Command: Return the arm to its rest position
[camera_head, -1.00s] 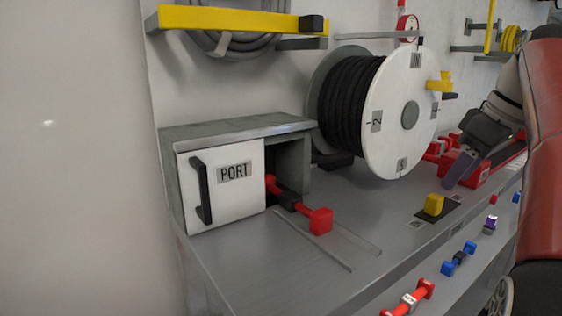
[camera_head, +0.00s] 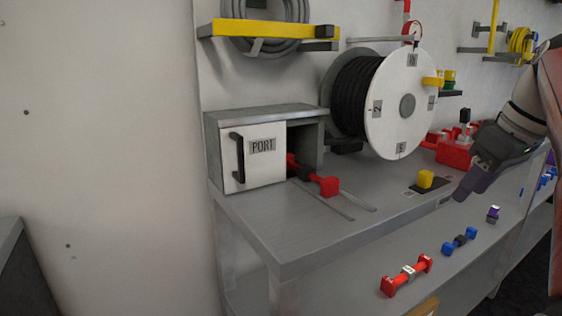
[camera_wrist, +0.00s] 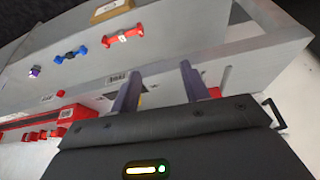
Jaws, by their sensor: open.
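My gripper (camera_head: 468,190) is open and empty at the right of the head view, in the air near the front edge of the workbench (camera_head: 300,225). In the wrist view its two purple fingers (camera_wrist: 162,88) stand apart with nothing held between them. My arm comes in from the right edge of the head view. A yellow block (camera_head: 425,179) on a dark plate sits on the bench to the left of the gripper, apart from it.
A cabinet marked PORT (camera_head: 262,160) with a red-ended bar (camera_head: 328,186) at its open side stands on the bench. A hose reel (camera_head: 400,105) is behind. Red (camera_head: 406,274) and blue (camera_head: 459,241) fittings lie on a lower shelf. A yellow bracket (camera_head: 270,30) juts from the wall.

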